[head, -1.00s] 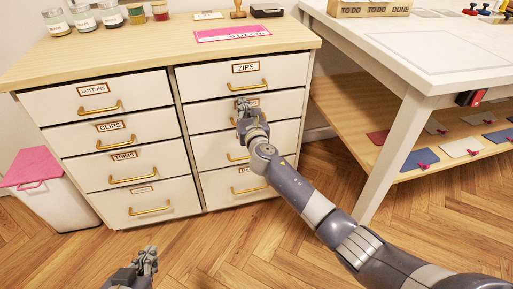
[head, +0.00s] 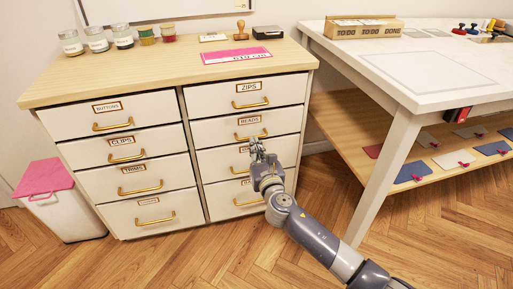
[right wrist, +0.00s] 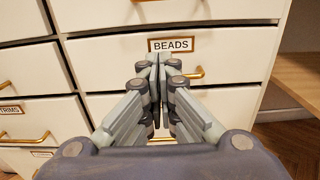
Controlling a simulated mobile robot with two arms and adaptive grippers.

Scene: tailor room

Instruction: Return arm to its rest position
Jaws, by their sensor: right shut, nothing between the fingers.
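My right gripper (head: 257,150) is shut and empty. In the head view it is in front of the right column of drawers, below the gold handle of the BEADS drawer (head: 278,124). In the right wrist view its fingers (right wrist: 158,75) point at the front of the BEADS drawer (right wrist: 110,70), just under its label, and hide part of its handle. All drawers of the cabinet (head: 190,160) look closed. My left gripper does not show in either view now.
The cabinet top holds several jars (head: 122,37), a pink card (head: 236,56) and a wooden stamp (head: 241,29). A white table (head: 425,85) with a lower shelf stands at right. A white bin with a pink lid (head: 45,180) stands at left. The wooden floor in front is clear.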

